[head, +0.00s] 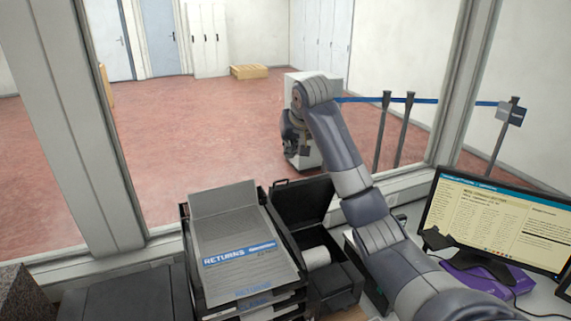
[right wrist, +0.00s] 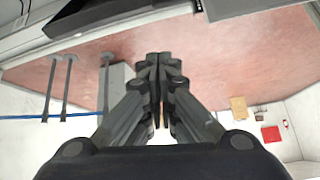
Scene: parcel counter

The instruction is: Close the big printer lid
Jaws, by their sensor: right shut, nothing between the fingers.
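The black printer (head: 338,283) stands on the counter right of the paper trays, with a white paper roll (head: 316,257) in its open bay. Its black lid (head: 301,200) stands raised at the back, toward the window. My right gripper (head: 291,147) is above and beyond the raised lid, its arm reaching over the counter from the lower right. In the right wrist view the gripper's fingers (right wrist: 160,62) are together and empty. A dark edge (right wrist: 110,12) shows at the top there; I cannot tell for certain whether it is the lid. My left gripper is not in view.
A stack of black trays (head: 248,306) with returns forms stands left of the printer. A monitor (head: 495,222) is at the right. A window frame (head: 75,130) borders the counter. Beyond are belt posts (head: 404,130) and open red floor (head: 190,130).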

